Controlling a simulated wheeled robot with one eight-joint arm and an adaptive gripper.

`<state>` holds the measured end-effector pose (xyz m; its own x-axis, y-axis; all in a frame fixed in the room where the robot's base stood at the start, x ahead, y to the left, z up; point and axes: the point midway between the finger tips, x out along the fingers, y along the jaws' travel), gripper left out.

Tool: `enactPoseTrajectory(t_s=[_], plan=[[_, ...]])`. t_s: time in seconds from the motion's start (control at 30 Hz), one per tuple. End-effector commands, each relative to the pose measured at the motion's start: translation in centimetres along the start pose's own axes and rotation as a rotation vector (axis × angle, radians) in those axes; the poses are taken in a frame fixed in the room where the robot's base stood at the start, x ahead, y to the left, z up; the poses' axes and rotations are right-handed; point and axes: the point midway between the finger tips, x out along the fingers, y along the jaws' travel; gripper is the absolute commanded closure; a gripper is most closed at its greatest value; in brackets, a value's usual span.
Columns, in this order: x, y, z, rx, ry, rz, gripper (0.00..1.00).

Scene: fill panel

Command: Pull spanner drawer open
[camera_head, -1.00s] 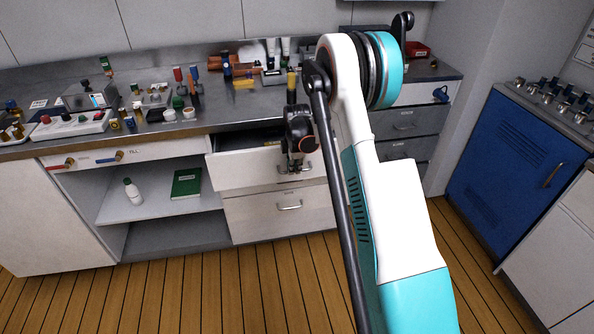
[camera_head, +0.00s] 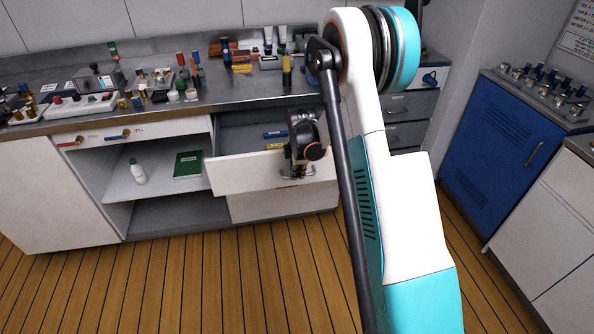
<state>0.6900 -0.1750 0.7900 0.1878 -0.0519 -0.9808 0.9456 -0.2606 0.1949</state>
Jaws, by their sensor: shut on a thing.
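The white-fronted drawer (camera_head: 240,174) under the worktop stands well open, its front pulled out from the cabinet. Inside it lie a blue item (camera_head: 275,134) and a yellow item (camera_head: 275,146); I cannot tell exactly what they are. My gripper (camera_head: 297,174) is in front of the drawer front, shut on the drawer handle (camera_head: 284,176). The wrist and my arm hide the right part of the drawer and some of its inside.
The worktop (camera_head: 225,100) carries many small bottles and tools. A blue cabinet (camera_head: 500,150) stands at the right. The wooden floor in front is clear.

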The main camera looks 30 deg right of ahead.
Motion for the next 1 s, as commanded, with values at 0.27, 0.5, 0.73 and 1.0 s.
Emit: enactPoseTrajectory(t_s=[0.27, 0.5, 0.73, 1.0], plan=[[0.0, 0.0, 0.0, 0.000, 0.000, 0.000, 0.70], [0.0, 0.0, 0.0, 0.000, 0.000, 0.000, 0.70], [-1.0, 0.0, 0.0, 0.000, 0.000, 0.000, 0.70], [-5.8, 0.0, 0.0, 0.000, 0.000, 0.000, 0.70]])
